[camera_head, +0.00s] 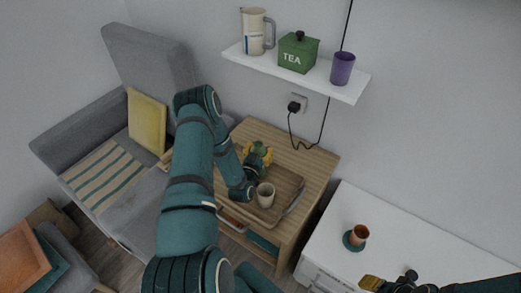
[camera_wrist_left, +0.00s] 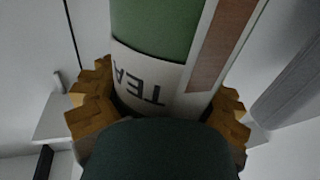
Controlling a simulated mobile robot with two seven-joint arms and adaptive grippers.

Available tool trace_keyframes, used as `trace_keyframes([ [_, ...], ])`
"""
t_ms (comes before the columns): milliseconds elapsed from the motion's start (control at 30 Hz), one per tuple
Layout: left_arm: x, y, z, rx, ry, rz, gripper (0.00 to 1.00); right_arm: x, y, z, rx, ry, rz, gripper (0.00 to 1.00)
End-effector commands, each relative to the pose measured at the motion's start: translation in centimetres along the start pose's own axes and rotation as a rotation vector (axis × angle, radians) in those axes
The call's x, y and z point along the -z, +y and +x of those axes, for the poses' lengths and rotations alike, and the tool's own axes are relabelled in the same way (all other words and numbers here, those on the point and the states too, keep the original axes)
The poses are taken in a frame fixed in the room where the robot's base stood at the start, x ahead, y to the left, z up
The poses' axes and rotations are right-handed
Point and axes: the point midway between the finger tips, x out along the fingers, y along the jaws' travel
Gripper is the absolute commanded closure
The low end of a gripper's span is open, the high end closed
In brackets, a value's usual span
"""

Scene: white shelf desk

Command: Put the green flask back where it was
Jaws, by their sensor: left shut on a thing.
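The green flask (camera_wrist_left: 155,30) fills the left wrist view, with a pale label reading "TEA" and a brown stripe. My left gripper (camera_wrist_left: 160,105) is shut on it, with a gold finger on each side. In the head view the green flask (camera_head: 259,147) shows only as a small green top between the gold fingers of my left gripper (camera_head: 257,155), above the back of the wooden side table. The arm hides most of it, and I cannot tell whether its base touches anything. My right gripper (camera_head: 376,284) is at the bottom right, its finger opening unclear.
A wooden tray (camera_head: 290,182) on the side table (camera_head: 318,164) holds a beige cup (camera_head: 266,195). The wall shelf (camera_head: 350,91) carries a jug (camera_head: 254,32), a green tea box (camera_head: 298,52) and a purple cup (camera_head: 342,69). A copper cup (camera_head: 359,235) stands on the white desk (camera_head: 400,235).

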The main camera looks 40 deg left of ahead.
Motion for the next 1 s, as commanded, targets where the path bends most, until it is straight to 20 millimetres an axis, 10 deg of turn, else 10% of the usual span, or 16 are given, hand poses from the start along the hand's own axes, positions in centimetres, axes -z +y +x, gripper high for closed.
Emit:
trace_keyframes([
  [233, -0.3, 0.0, 0.0, 0.0, 0.001, 0.0, 0.89, 0.0, 0.2, 0.4, 0.0, 0.002, 0.0, 0.53],
  [267, -0.3, 0.0, 0.0, 0.0, -0.001, 0.0, 0.32, 0.0, 0.1, 0.3, 0.0, 0.002, 0.0, 0.53],
  [367, -0.3, 0.0, 0.0, 0.0, -0.001, 0.0, 0.0, 0.0, 0.1, 0.3, 0.0, 0.002, 0.0, 0.53],
  [767, 0.1, 0.0, 0.0, 0.0, -0.001, -0.001, 0.0, 0.0, 0.0, -0.1, 0.0, 0.0, 0.0, 0.53],
  [1000, 0.0, 0.0, -3.9, 0.0, -0.007, -0.003, 0.0, -0.1, -0.2, -0.6, 0.0, -0.003, 0.0, 0.53],
])
